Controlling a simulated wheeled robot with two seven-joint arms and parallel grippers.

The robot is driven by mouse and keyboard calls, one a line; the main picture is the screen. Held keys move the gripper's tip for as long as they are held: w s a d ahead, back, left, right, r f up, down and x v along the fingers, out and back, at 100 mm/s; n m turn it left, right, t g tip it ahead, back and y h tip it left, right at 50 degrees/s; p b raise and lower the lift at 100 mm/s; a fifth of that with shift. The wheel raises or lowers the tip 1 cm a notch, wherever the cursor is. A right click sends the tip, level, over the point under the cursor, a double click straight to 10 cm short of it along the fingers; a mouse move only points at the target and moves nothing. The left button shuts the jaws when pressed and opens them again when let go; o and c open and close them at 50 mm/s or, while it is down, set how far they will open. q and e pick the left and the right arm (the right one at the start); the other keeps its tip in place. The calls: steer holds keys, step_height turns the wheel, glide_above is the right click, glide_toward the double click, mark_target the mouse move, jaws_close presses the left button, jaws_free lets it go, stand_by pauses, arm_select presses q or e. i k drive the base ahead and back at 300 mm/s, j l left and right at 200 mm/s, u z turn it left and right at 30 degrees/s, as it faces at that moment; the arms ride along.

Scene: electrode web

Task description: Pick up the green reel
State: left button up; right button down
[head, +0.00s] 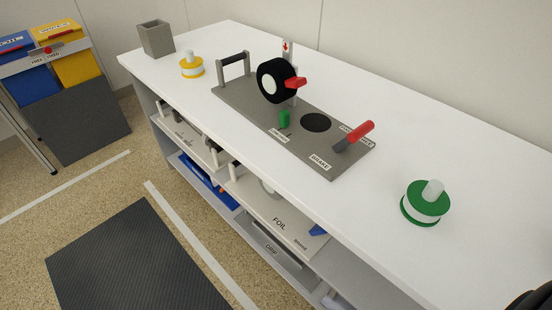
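The green reel (426,203) lies flat on the right part of the white bench top (390,107). It has a green top disc, a white band, a green lower rim and a pale grey post standing up from its centre. Nothing touches it. Neither of my grippers can be made out. A dark rounded shape, cut off at the lower right corner, is too little shown to identify.
A grey plate (240,96) holds a black wheel (276,81), a red-handled lever (355,136) and a green knob. A yellow reel (191,66) and grey square cup (156,39) stand at the far left. Bench top around the green reel is clear.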

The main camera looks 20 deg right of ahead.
mark_target(423, 204)
steer(key=z, duration=0.45)
steer(key=l+z, duration=0.15)
steer(key=z, duration=0.7)
steer(key=l+z, duration=0.15)
steer(key=z, duration=0.3)
